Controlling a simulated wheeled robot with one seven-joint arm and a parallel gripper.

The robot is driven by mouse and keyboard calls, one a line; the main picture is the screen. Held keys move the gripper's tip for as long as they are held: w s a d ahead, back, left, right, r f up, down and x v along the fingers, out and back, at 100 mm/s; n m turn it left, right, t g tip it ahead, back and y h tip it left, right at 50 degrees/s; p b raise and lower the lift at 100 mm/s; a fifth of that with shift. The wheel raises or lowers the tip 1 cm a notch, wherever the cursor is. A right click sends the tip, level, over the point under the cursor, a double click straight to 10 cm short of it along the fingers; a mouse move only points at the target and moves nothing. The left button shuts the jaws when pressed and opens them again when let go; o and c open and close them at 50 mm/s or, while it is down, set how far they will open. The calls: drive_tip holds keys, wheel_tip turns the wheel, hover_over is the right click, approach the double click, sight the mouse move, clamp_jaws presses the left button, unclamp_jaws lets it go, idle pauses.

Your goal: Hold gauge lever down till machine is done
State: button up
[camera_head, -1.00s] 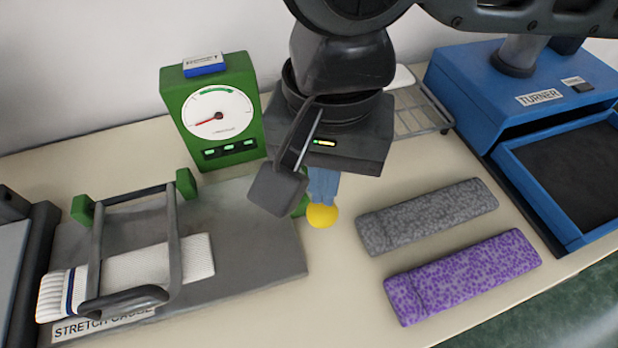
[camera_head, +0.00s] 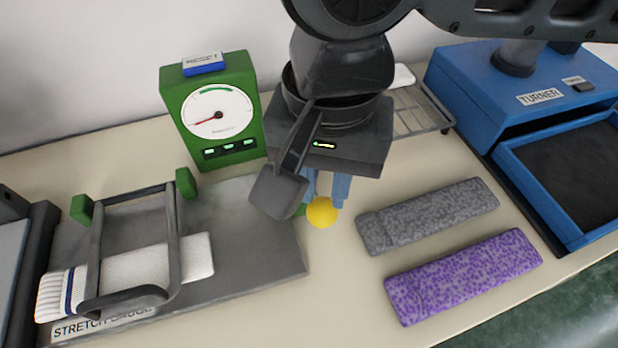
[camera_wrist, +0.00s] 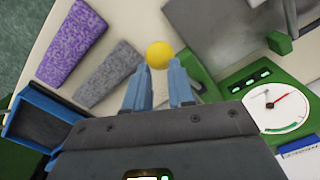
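The stretch gauge has a grey base plate (camera_head: 250,250) and a green dial box (camera_head: 212,110) with a red needle pointing left and several lit green windows. Its lever ends in a yellow ball knob (camera_head: 321,212), which also shows in the wrist view (camera_wrist: 159,54). The lever's arm is mostly hidden behind my gripper. A white sock (camera_head: 140,270) with a navy band lies on the plate under a grey wire frame (camera_head: 172,225). My gripper (camera_head: 325,192) is open, its blue fingers apart. In the wrist view the knob sits just beyond the gap between my fingertips (camera_wrist: 158,68); contact is unclear.
A grey speckled folded piece (camera_head: 427,216) and a purple one (camera_head: 463,276) lie right of the knob. The blue turner machine (camera_head: 510,90) with its tray (camera_head: 570,232) stands at the right. A wire rack (camera_head: 425,115) is behind my gripper.

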sight(323, 204)
drive_tip(key=shift+f+b, duration=0.7)
drive_tip(key=shift+f, duration=1.25)
drive_tip(key=shift+s+f+b, duration=0.2)
drive_tip(key=shift+f+b, duration=0.25)
drive_tip(key=shift+f, duration=0.45)
drive_tip(key=shift+s+f+b, duration=0.15)
drive_tip(key=shift+f+b, duration=0.3)
drive_tip(key=shift+f, duration=0.45)
drive_tip(key=shift+r, duration=0.1)
wheel_tip(323, 204, up, 11)
drive_tip(key=p, duration=1.1)
drive_tip(key=shift+r+p, duration=0.6)
drive_tip(key=shift+r, duration=0.4)
